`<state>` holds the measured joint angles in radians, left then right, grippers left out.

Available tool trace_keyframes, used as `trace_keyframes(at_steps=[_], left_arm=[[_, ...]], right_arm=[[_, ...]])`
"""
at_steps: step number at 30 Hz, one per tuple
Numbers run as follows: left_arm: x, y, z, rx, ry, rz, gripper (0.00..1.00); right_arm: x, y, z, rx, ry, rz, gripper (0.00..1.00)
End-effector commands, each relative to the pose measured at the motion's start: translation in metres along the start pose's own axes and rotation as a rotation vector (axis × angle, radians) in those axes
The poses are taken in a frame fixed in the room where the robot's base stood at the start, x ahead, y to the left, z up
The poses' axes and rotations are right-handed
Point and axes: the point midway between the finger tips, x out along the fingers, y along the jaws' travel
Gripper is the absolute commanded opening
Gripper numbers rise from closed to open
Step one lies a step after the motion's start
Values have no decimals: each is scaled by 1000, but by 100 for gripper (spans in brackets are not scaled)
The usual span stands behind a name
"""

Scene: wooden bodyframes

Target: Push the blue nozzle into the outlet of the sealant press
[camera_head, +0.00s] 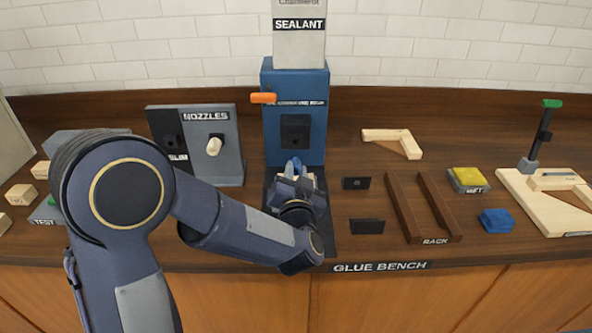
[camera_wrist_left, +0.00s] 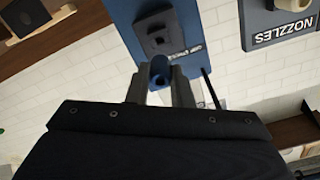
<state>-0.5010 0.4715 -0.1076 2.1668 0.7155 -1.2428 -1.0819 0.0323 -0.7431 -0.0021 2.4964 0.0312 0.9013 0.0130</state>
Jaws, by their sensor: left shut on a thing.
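The blue sealant press (camera_head: 268,150) stands at the back middle of the bench, with a black outlet block (camera_head: 295,128) on its front. My left gripper (camera_head: 294,170) is in front of and below that block. It is shut on the blue nozzle, which shows between the fingers in the left wrist view (camera_wrist_left: 160,70). There the press (camera_wrist_left: 118,22) and its outlet block (camera_wrist_left: 157,28) lie just beyond the nozzle. The nozzle appears apart from the block, but the exact gap is hard to judge. In the head view the gripper mostly hides the nozzle. My right gripper is not in view.
The nozzle holder (camera_head: 230,170) with a white nozzle (camera_head: 214,145) stands left of the press. Two small black blocks, the brown rack (camera_head: 440,208), a yellow sponge (camera_head: 468,177) and a blue cloth (camera_head: 495,221) lie to the right. An orange lever (camera_head: 263,98) sticks out from the press.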

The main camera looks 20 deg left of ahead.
Motion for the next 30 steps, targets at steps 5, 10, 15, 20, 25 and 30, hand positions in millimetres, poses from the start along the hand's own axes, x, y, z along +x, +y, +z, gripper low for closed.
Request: trace_keyframes(at_steps=[5,10,15,20,25,30], left_arm=[[0,0,1,-39,1,-1,0],[6,0,-1,-104,-1,-2,0],[23,0,0,-102,-2,-2,0],[38,0,-1,-103,-1,-2,0],[50,0,-1,-102,-1,-1,0],[56,0,0,-101,-1,-1,0]], right_arm=[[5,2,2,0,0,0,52],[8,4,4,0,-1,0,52],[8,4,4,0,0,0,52],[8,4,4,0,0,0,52],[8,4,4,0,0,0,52],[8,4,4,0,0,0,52]])
